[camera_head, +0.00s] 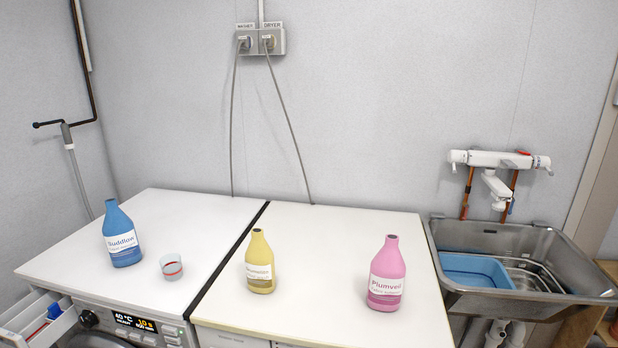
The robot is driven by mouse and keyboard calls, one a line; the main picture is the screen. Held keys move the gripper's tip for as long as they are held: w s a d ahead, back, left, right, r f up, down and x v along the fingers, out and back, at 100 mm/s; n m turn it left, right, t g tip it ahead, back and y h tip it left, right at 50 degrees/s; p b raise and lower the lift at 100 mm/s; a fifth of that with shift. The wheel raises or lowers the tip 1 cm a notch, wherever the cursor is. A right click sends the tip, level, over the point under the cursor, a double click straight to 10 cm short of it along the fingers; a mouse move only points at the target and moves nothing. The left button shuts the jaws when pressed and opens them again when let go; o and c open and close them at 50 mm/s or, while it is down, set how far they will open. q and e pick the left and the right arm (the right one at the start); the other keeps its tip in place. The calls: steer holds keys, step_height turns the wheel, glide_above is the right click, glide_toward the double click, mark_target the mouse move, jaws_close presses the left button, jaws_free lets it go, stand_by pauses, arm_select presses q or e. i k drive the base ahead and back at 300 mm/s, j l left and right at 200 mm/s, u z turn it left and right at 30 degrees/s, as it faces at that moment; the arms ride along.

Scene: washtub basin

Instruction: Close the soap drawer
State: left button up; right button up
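The soap drawer (62,326) is at the lower left corner of the head view. It is pulled out from the front of the left machine, the washer (165,318). Its white walls and inner compartments show from above, with a blue part and a bit of red inside. The picture's edge cuts off part of the drawer. Neither of my grippers shows in the head view.
A blue bottle (121,240) and a small cup (171,267) stand on the washer's white top. A yellow bottle (260,265) and a pink bottle (387,277) stand on the right machine. A metal sink (575,255) with a blue basin (478,272) is at right.

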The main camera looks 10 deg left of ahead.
mark_target(26, 323)
steer(key=u, duration=2)
